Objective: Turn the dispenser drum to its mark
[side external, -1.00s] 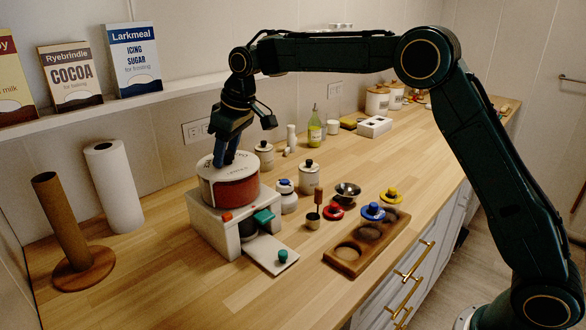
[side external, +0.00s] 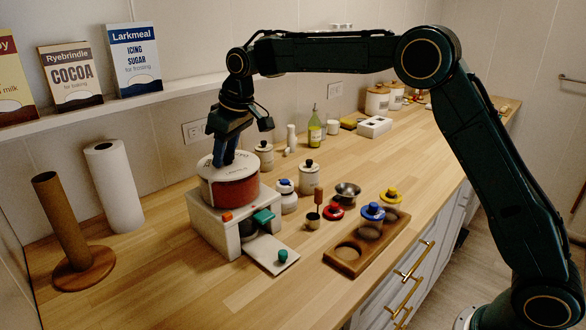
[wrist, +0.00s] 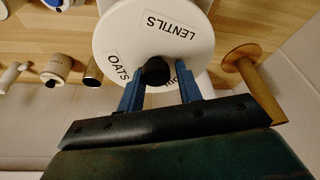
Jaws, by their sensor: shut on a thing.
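The dispenser drum (side external: 232,188) is a red-brown cylinder with a white top, seated on a white box base (side external: 216,226). An orange mark (side external: 226,216) shows on the base's upper front edge. A dark round knob (wrist: 157,72) sits on the drum top. My gripper (side external: 223,160) points down onto the drum top. In the wrist view its blue fingers (wrist: 158,90) stand on both sides of the knob, shut on it.
A teal lever (side external: 264,216) and a pale plate with a green knob (side external: 283,256) are at the dispenser's front. Jars (side external: 309,178) stand to its right, and a wooden tray (side external: 343,262) lies farther right. A paper towel roll (side external: 115,188) stands left.

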